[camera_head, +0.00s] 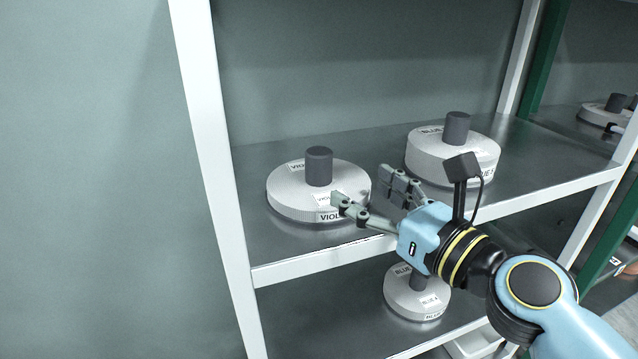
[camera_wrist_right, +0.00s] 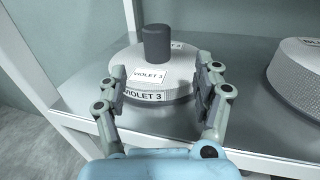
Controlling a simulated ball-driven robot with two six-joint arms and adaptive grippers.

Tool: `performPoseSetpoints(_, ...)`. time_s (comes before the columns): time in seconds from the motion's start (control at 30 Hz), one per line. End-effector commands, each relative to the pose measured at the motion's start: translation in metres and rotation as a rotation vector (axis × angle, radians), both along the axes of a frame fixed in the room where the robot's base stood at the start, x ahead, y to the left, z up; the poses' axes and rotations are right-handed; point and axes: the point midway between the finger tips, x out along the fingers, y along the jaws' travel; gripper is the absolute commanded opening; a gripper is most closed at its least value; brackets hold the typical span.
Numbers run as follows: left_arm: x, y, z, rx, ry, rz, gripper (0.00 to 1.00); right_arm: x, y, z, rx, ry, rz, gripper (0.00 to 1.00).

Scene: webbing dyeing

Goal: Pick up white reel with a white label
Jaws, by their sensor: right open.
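A white reel with a dark grey core and white labels reading "VIOLET 3" (camera_head: 292,194) lies flat on the upper shelf (camera_head: 262,240) at the left. In the right wrist view the same reel (camera_wrist_right: 175,70) sits ahead, between and beyond the fingertips. My right gripper (camera_head: 360,190) is open and empty, just right of and in front of this reel; in the wrist view the open fingers (camera_wrist_right: 160,82) frame its near side. A second white reel labelled "BLUE" (camera_head: 440,160) lies further right on the same shelf. My left gripper is not in view.
Another white reel labelled "BLUE" (camera_head: 405,300) lies on the lower shelf, partly behind my right arm. A white upright post (camera_head: 208,150) stands left of the violet reel. A further reel (camera_head: 594,117) is on the rack at the far right.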

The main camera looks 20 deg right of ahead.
Motion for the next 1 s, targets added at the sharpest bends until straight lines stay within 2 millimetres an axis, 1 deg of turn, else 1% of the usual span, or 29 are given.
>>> performPoseSetpoints(0.03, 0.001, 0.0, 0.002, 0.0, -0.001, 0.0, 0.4, 0.01, 0.003, 0.003, 0.007, -0.003, -0.002, 0.68)
performPoseSetpoints(0.13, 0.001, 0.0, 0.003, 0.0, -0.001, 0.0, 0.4, 0.026, 0.008, 0.002, 0.006, -0.002, -0.001, 0.68)
performPoseSetpoints(0.2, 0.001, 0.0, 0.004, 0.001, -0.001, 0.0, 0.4, 0.035, 0.011, 0.002, 0.003, -0.001, 0.0, 0.68)
performPoseSetpoints(0.37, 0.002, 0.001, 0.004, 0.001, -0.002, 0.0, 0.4, 0.046, 0.015, 0.001, 0.001, -0.001, 0.001, 0.68)
performPoseSetpoints(0.63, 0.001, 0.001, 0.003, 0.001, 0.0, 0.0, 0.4, 0.083, 0.03, 0.002, 0.0, -0.002, 0.001, 0.68)
performPoseSetpoints(0.77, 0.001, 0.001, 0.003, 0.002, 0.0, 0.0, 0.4, 0.091, 0.033, 0.001, -0.002, -0.001, 0.002, 0.68)
performPoseSetpoints(0.97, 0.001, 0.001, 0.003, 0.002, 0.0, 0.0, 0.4, 0.091, 0.033, 0.001, -0.003, 0.0, 0.002, 0.68)
performPoseSetpoints(1.0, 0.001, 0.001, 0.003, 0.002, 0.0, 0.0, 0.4, 0.091, 0.033, 0.001, -0.003, 0.0, 0.002, 0.62)
